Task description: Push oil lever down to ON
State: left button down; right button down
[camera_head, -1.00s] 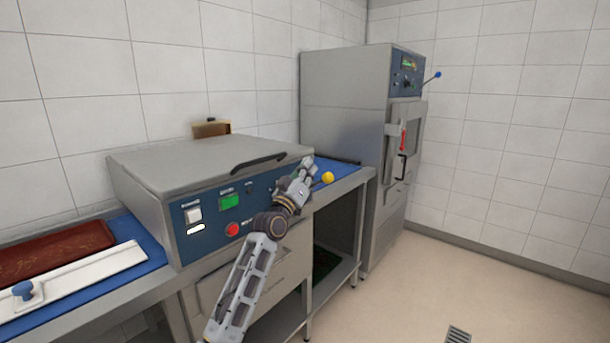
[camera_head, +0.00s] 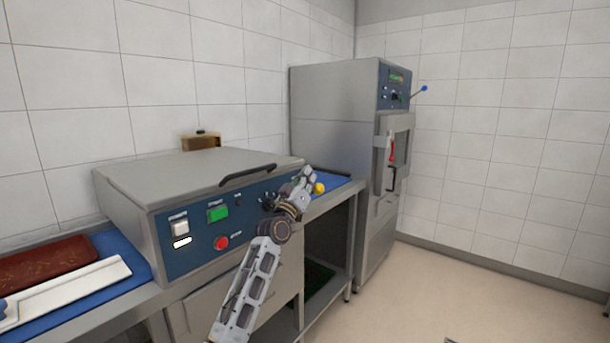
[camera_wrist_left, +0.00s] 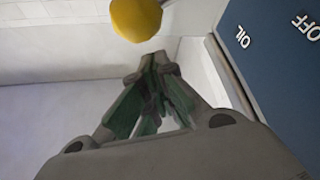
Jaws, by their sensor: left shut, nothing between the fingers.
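The oil lever shows as a round yellow knob (camera_head: 319,188) at the right end of the blue control panel on the low steel machine. The knob (camera_wrist_left: 136,18) is also at the top of the left wrist view, with the "OIL" and "OFF" lettering on the panel to its right. My left gripper (camera_head: 307,174) is shut and empty, close beside the knob. In the wrist view its fingertips (camera_wrist_left: 156,64) are just below the knob in the picture; I cannot tell if they touch. My right gripper is not in view.
The low machine (camera_head: 180,170) has a lid handle (camera_head: 248,175), a green switch (camera_head: 217,213) and a red button (camera_head: 221,243). A tall steel cabinet (camera_head: 335,110) stands behind to the right. The floor (camera_head: 440,295) on the right is clear.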

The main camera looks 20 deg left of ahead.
pick_arm(q)
jog(key=shift+d+f, duration=0.3)
jog(key=shift+f, duration=0.4)
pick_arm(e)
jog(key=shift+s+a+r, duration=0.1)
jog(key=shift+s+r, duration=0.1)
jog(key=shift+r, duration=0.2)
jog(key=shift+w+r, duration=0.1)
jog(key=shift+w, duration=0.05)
pick_arm(q)
jog(key=shift+d+f+b, duration=0.1)
jog(key=shift+b, duration=0.25)
jog(key=shift+s+d+f+m+h, duration=0.1)
jog(key=shift+d+m+h, duration=0.05)
jog(key=shift+m+h, duration=0.3)
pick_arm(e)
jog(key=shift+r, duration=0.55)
